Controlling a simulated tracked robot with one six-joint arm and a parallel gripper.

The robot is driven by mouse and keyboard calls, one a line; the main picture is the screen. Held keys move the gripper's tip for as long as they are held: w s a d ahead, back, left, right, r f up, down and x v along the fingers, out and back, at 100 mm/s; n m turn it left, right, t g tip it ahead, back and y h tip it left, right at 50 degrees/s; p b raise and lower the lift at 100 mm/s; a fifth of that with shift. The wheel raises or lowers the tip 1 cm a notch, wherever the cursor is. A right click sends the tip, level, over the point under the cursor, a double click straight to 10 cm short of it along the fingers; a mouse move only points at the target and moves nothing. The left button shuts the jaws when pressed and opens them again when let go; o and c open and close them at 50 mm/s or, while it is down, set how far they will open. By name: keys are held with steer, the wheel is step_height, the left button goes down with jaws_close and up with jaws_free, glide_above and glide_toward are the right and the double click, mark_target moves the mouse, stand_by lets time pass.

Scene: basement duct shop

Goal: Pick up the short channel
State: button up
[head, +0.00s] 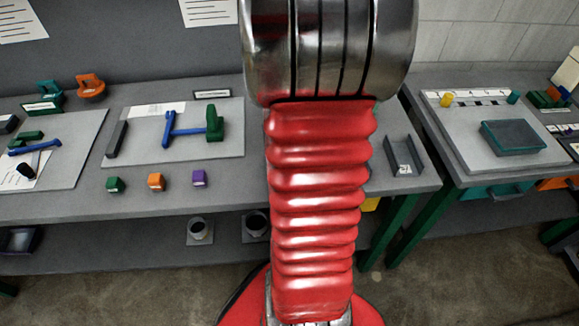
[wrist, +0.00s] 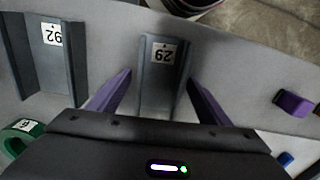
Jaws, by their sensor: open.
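Two dark grey U-shaped channels with white number labels show in the wrist view. The middle one (wrist: 160,88) lies between my fingers and looks shorter than the left one (wrist: 66,70), so I take it as the short channel. My gripper (wrist: 158,79) is open, one purple finger on each side of the middle channel, with a gap visible on both sides. How high the fingers are is hard to tell. In the head view one channel (head: 399,152) lies at the bench's right end. The other is hidden behind my arm, as is my gripper.
A purple block (wrist: 295,103) lies to the right in the wrist view, and a green ring-shaped piece (wrist: 20,138) at lower left. The bench edge runs close beyond the channels. In the head view, a board (head: 225,143) with tools lies left of my arm.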

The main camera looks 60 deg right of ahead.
steer(key=c, duration=1.2)
steer(key=shift+r, duration=0.1)
step_height(320, 180, up, 10)
steer(key=shift+s, duration=0.1)
stand_by(0.6)
